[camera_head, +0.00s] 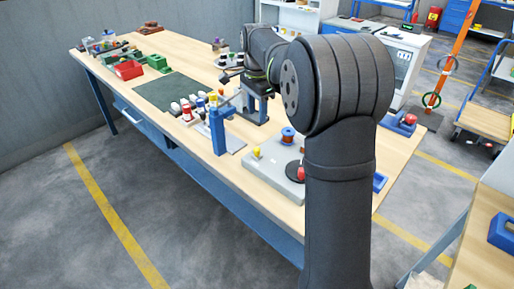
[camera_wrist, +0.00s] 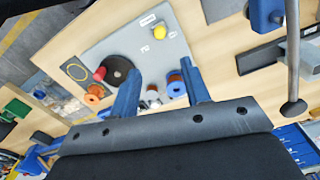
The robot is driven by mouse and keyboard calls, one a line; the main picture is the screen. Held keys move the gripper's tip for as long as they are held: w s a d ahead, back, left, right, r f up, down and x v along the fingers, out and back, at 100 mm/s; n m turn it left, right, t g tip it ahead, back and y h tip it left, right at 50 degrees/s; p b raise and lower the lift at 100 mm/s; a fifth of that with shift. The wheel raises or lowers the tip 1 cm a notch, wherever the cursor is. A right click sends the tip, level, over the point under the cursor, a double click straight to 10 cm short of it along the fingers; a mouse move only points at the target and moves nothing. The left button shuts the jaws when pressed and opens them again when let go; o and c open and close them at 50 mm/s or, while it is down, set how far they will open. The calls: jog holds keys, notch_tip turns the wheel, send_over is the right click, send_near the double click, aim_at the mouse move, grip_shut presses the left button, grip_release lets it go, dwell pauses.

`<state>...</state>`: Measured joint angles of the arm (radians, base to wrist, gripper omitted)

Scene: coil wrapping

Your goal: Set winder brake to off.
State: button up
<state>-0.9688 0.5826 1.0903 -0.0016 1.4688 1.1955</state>
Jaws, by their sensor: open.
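The winder is a grey plate (camera_head: 268,171) on the bench. On it are a black disc (camera_head: 292,169) with a red knob (camera_head: 301,174), a yellow knob (camera_head: 257,152) and a blue-and-copper spool (camera_head: 288,135). The wrist view shows the same plate (camera_wrist: 122,42), black disc (camera_wrist: 117,68), red knob (camera_wrist: 100,73) and yellow knob (camera_wrist: 159,31), with small labels too small to read. I cannot tell which part is the brake or its setting. My gripper (camera_wrist: 161,74) is open, its blue fingers apart and empty above the bench; its fingertips are unclear in the head view.
A blue post stand (camera_head: 218,130) is left of the winder, with several small coloured items behind it. A green mat (camera_head: 170,91) and red bin (camera_head: 128,70) lie farther left. Loose spools (camera_wrist: 93,96) show near the plate. A blue tray (camera_head: 398,124) is at right.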

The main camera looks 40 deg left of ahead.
aim_at(257, 149)
notch_tip(257, 149, down, 15)
jog(key=shift+r, duration=0.1)
dwell(0.3)
grip_shut()
